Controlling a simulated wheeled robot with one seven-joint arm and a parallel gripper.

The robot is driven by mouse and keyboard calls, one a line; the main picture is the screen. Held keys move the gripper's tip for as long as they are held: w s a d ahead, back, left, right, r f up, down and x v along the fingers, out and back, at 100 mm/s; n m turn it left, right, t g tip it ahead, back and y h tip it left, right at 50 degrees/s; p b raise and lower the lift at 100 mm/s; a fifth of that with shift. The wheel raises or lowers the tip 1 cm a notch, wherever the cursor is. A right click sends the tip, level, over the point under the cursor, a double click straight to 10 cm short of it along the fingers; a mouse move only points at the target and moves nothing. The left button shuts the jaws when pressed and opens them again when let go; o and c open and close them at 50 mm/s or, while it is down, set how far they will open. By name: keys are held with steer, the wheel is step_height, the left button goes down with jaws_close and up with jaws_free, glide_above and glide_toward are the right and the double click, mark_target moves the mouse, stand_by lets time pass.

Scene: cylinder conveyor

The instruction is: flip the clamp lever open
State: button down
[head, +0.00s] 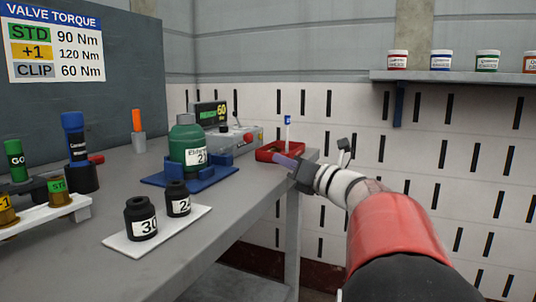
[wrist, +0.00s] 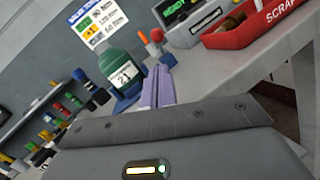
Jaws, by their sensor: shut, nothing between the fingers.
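A green bottle (head: 187,143) labelled with "21" stands upright in a blue clamp fixture (head: 222,163) on the grey bench. The bottle (wrist: 124,70) and part of the blue fixture (wrist: 126,101) also show in the wrist view, left of my fingers. My gripper (head: 277,158) is at the bench's right end, by the red scrap tray and well right of the fixture. In the wrist view its lavender fingers (wrist: 157,72) are together with nothing between them.
A red scrap tray (wrist: 252,31) sits at the bench's right end. A grey device with a display (head: 236,138) stands behind the fixture. Two black sockets, (head: 140,220) and (head: 178,201), stand on a white plate in front. Bare bench lies between plate and tray.

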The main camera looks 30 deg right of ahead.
mark_target(248, 140)
steer(key=p+x, duration=0.2)
steer(key=x, duration=0.7)
steer(key=shift+w, duration=0.15)
steer(key=shift+a, duration=0.1)
steer(key=shift+w+a+r+b, duration=0.15)
steer(key=shift+r+b, duration=0.2)
steer(key=shift+r, duration=0.35)
steer(key=w+a+r, duration=0.5)
steer(key=w+r, duration=0.1)
steer(key=r, duration=0.2)
steer(key=shift+w+p, duration=0.25)
steer(key=shift+p, duration=0.15)
